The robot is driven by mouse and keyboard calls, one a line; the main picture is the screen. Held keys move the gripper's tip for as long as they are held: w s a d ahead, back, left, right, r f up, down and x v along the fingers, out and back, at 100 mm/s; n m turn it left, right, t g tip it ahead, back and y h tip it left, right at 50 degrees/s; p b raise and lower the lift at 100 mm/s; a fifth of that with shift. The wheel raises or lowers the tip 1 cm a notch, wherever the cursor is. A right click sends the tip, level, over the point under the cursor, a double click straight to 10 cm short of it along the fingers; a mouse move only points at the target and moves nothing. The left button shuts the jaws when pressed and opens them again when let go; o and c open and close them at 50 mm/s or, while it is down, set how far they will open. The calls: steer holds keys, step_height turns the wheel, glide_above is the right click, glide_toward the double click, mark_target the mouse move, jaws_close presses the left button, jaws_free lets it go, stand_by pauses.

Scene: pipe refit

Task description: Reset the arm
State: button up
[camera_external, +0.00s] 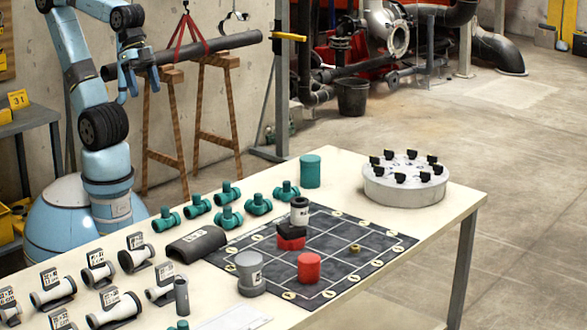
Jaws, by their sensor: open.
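My gripper (127,82) is at the upper left, raised well above and behind the far left part of the table. It points down and its jaws are open and empty. My arm is folded up over its light blue base, left of the table. The table (455,203) carries several pipe parts. A dark gridded mat (325,231) lies on it with a red cylinder (310,267), a grey cylinder (249,272), a small brass nut (354,248), and a white and black spool (299,211) above red and black blocks (290,236).
Several green valves (228,218) and a green cylinder (310,171) stand behind the mat. A round grey fixture with black clamps (405,180) is at the right. Labelled pipe pieces (52,292) fill the front left. Behind my gripper a dark pipe (225,44) rests on wooden trestles (172,130).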

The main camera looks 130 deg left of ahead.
steer(key=shift+s+a+m+t+y, duration=0.15)
steer(key=shift+s+m, duration=0.15)
steer(key=shift+s, duration=0.2)
steer(key=shift+s+a+m+t+y, duration=0.15)
steer(key=shift+s+m, duration=0.15)
steer(key=shift+s, duration=0.15)
steer(key=shift+d, duration=0.1)
stand_by(0.9)
